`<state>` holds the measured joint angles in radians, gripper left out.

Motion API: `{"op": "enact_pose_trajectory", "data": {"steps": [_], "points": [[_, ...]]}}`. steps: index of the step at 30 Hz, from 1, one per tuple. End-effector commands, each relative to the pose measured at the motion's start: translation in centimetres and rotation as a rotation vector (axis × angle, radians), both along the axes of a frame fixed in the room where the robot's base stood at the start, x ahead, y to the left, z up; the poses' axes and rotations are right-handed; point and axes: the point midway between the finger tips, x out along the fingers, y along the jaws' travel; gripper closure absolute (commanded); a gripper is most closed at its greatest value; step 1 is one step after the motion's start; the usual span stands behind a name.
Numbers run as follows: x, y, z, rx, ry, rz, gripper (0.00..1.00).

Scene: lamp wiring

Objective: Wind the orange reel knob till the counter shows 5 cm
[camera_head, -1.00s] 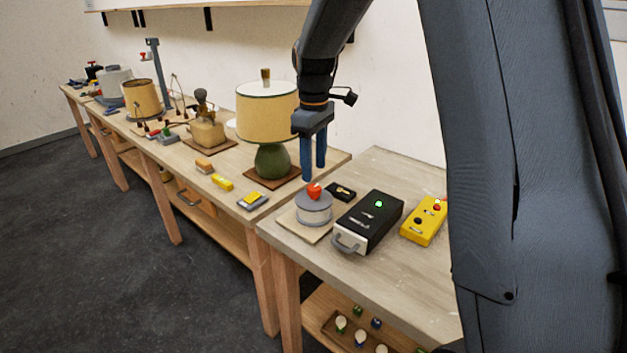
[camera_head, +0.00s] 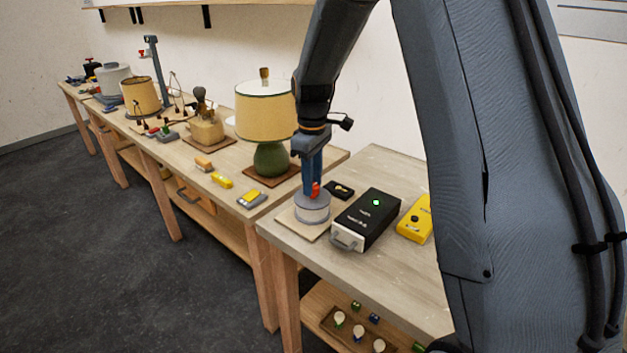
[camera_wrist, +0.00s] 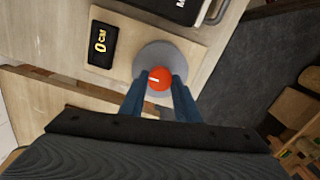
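The orange-red reel knob (camera_wrist: 160,78) has a white mark and sits on top of the round grey reel (camera_wrist: 146,58). In the head view the knob (camera_head: 315,190) is partly hidden by my fingers, above the grey reel (camera_head: 312,208). My gripper (camera_wrist: 161,82) is down at the knob, one blue finger on each side of it. The fingers look open, with a narrow gap at the knob; contact is hard to tell. It also shows in the head view (camera_head: 313,192). The black counter (camera_wrist: 101,45) reads "0 CM" in yellow; in the head view the counter (camera_head: 340,190) is too small to read.
A black box (camera_head: 368,215) with a green light and a handle stands right of the reel, with a yellow box (camera_head: 415,222) beyond it. The green-based lamp (camera_head: 270,158) stands on the neighbouring bench to the left. The near bench front (camera_head: 365,285) is clear.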

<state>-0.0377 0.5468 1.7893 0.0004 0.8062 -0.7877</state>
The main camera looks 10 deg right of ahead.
Motion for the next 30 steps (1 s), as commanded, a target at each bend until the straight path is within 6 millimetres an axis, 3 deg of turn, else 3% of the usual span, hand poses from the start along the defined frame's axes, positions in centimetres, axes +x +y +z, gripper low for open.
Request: {"op": "enact_pose_trajectory", "data": {"steps": [14, 30], "points": [[0.13, -0.2, 0.11, -0.001, -0.003, -0.125, 0.93], [0.17, -0.13, 0.14, -0.001, -0.003, -0.612, 0.93]]}}
